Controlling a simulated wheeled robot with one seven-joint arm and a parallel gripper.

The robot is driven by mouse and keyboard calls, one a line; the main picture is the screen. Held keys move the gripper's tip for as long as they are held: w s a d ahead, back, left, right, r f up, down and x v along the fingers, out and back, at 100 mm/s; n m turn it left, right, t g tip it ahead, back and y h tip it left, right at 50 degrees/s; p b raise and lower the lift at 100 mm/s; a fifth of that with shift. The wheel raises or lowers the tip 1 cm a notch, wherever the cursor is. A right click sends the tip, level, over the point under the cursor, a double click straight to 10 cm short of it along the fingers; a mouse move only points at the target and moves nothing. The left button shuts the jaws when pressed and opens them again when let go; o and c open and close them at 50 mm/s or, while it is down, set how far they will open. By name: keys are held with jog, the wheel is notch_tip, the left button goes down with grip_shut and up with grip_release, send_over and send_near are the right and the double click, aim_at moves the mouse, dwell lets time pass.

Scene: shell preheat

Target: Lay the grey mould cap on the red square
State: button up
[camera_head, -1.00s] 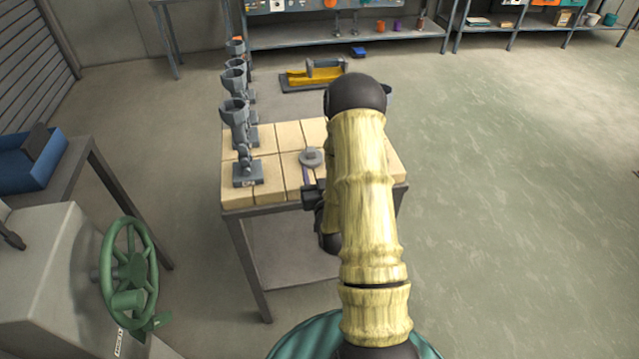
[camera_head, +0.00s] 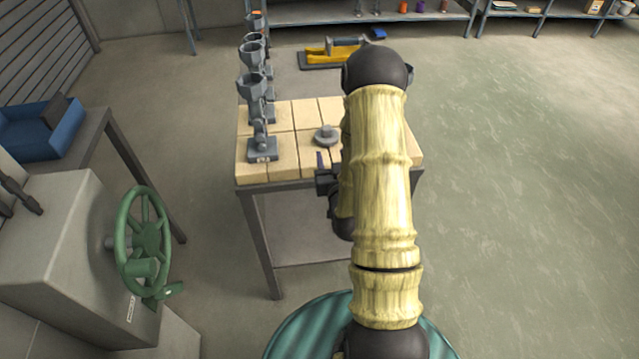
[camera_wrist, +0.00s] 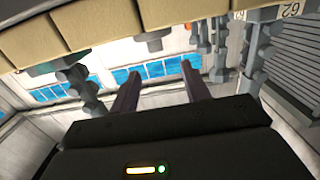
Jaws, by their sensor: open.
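The grey mould cap (camera_head: 326,135), a round disc with a knob, lies on the pale tiled tabletop (camera_head: 285,145), left of my arm. My gripper (camera_head: 321,161) is at the near edge of the table, just short of the cap and apart from it. Its two dark fingers (camera_wrist: 160,70) stand open with nothing between them in the wrist view. That view is upside down, and a small grey knobbed piece in it (camera_wrist: 150,40), probably the cap, is beyond the fingertips. I see no red square in either view; my arm hides the right part of the tabletop.
Several grey cup-topped stands (camera_head: 257,115) line the table's left side. A green handwheel (camera_head: 143,243) on a grey machine is at left, near a blue bin (camera_head: 42,130). A yellow-and-grey tool (camera_head: 335,52) is behind the table. The floor at right is clear.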

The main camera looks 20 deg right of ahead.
jog(key=a+n+g+y, duration=0.2)
jog(key=a+g+y, duration=0.1)
jog(key=a+g, duration=0.35)
jog(key=s+a+r+g, duration=0.3)
jog(key=s+g, duration=0.1)
jog(key=s, duration=0.4)
jog(key=s+a+r+n+g+y, duration=0.1)
jog(key=s+a+r+g, duration=0.2)
jog(key=s, duration=0.5)
jog(key=shift+s+a+g+y, duration=0.15)
jog(key=shift+a+g+y, duration=0.2)
jog(key=shift+a, duration=0.4)
jog(key=shift+c, duration=0.2)
jog(key=shift+c, duration=1)
